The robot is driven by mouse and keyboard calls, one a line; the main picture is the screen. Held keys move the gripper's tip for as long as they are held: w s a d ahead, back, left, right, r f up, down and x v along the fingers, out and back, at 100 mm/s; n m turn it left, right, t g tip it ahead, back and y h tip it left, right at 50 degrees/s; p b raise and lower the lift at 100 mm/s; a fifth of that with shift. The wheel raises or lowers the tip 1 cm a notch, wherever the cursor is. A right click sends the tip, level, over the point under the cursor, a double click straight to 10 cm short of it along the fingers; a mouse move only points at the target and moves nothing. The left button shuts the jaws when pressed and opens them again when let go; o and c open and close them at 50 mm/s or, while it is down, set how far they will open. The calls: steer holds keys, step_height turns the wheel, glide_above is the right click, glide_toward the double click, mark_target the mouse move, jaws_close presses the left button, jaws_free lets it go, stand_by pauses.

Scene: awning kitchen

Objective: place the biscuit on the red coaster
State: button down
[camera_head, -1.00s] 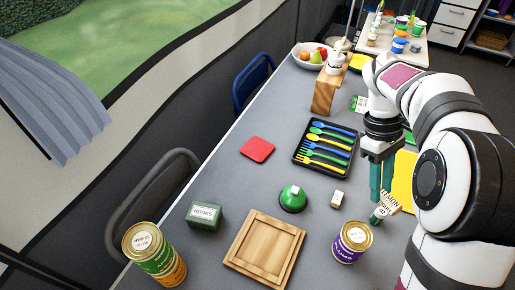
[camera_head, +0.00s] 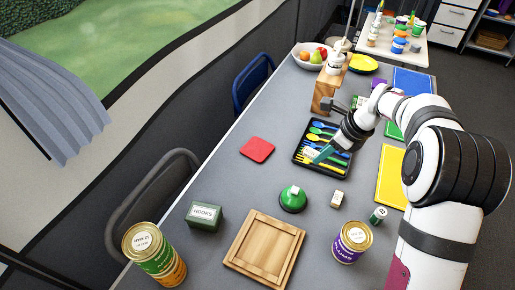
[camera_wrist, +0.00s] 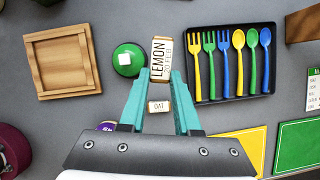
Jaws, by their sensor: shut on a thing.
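My gripper (camera_head: 322,152) is shut on a small pale biscuit labelled LEMON (camera_wrist: 161,58), with a brown edge. In the wrist view the biscuit stands out between the tips of the teal fingers (camera_wrist: 158,85). In the head view the gripper is tilted, over the cutlery tray, and the held biscuit is small and partly hidden. The red coaster (camera_head: 257,150) lies flat and bare on the grey table, left of the tray and of my gripper. It is not in the wrist view. A second small block, labelled OAT (camera_wrist: 159,106), lies on the table (camera_head: 338,199).
The black cutlery tray (camera_head: 301,160) stands right of the coaster. A green dome with a white top (camera_head: 292,199), a HOOKS box (camera_head: 205,216), a wooden tray (camera_head: 240,262) and cans (camera_head: 352,241) stand nearer. The table between coaster and cutlery tray is clear.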

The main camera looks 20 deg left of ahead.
steer(key=w+a+f+m+t+h, duration=0.1)
steer(key=w+a+f+m+t, duration=0.15)
steer(key=a+m, duration=0.35)
glide_above(263, 160)
steer(key=s+d, duration=0.1)
steer(key=d, duration=0.1)
steer(key=shift+m, duration=0.3)
steer(key=f, duration=0.6)
steer(key=shift+a+f, duration=0.1)
steer(key=shift+a, duration=0.15)
steer(key=shift+a+f, duration=0.25)
steer(key=shift+f, duration=0.05)
step_height(263, 160, down, 4)
steer(key=shift+r, duration=0.15)
steer(key=c, duration=0.6)
jaws_free()
